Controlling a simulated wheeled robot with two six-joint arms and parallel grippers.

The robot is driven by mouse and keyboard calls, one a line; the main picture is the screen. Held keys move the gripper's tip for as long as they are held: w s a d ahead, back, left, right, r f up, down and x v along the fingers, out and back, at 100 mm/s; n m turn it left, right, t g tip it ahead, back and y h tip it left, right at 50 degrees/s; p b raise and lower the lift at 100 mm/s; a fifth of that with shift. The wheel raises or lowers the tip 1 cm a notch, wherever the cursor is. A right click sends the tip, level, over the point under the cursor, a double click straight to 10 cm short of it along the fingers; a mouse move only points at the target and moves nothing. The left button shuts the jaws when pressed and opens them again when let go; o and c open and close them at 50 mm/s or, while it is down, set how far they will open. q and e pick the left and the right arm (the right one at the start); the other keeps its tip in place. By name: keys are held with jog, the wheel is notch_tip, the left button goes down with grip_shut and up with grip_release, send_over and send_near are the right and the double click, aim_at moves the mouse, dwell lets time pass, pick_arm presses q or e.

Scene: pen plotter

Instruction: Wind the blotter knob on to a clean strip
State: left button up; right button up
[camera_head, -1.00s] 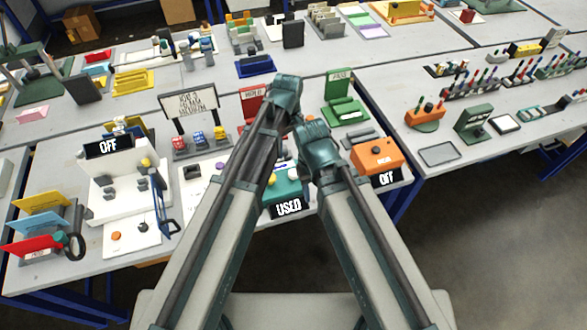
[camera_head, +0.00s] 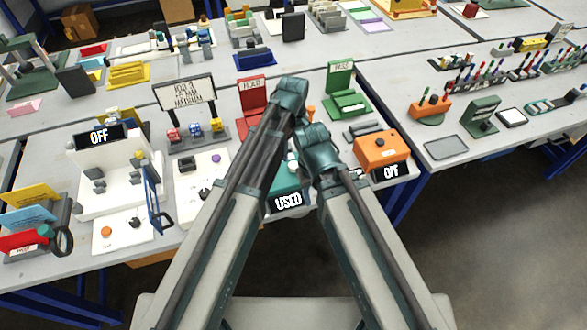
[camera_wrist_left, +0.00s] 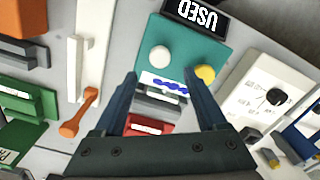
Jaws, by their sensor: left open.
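The blotter is a teal box (camera_wrist_left: 190,48) with a black USED sign (camera_wrist_left: 197,16), a white knob (camera_wrist_left: 159,58) and a yellow knob (camera_wrist_left: 205,73). A white strip with a blue scribble (camera_wrist_left: 168,85) shows at its edge. In the head view the teal box (camera_head: 287,184) is partly hidden behind my arms; its sign (camera_head: 288,202) reads USED. My left gripper (camera_wrist_left: 161,76) is open and empty, its fingertips appearing either side of the strip, with the yellow knob just beyond the right fingertip. I cannot tell whether it touches. My right gripper is hidden behind its arm.
An orange box (camera_head: 381,149) with an OFF sign (camera_head: 391,171) stands right of the blotter. A white panel with a black knob (camera_wrist_left: 275,97) is close on the other side. An orange handle (camera_wrist_left: 80,112) and a red block (camera_wrist_left: 148,125) lie near my left gripper.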

aim_at(294, 165)
pick_arm(q)
notch_tip(294, 165, down, 8)
jog(key=b, duration=0.6)
jog(key=shift+r, duration=0.2)
jog(key=shift+r, duration=0.1)
grip_shut()
